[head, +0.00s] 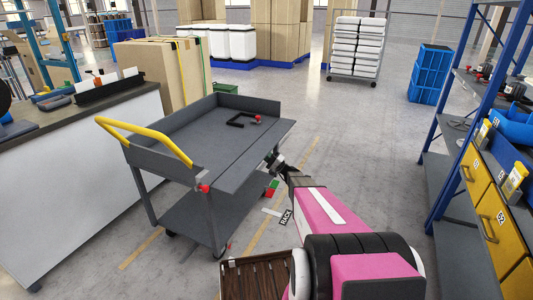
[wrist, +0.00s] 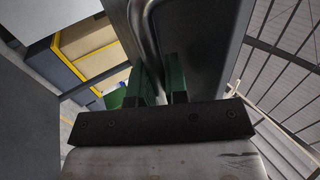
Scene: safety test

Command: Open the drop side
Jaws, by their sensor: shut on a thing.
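A grey cart (head: 215,140) with a yellow push handle (head: 140,138) stands left of centre in the head view. Its drop side (head: 245,160) is the long grey panel along the edge facing me; its exact tilt is hard to tell. A red knob (head: 205,188) is at that panel's near corner. My gripper (head: 275,160) is at the panel's outer edge, toward its far half. The exact contact is partly hidden.
A black bracket (head: 238,121) with a red knob lies on the cart's top deck. A workbench (head: 80,135) stands close on the left, and a blue-framed shelf (head: 455,100) with yellow drawers on the right. Open floor (head: 350,130) lies beyond the cart.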

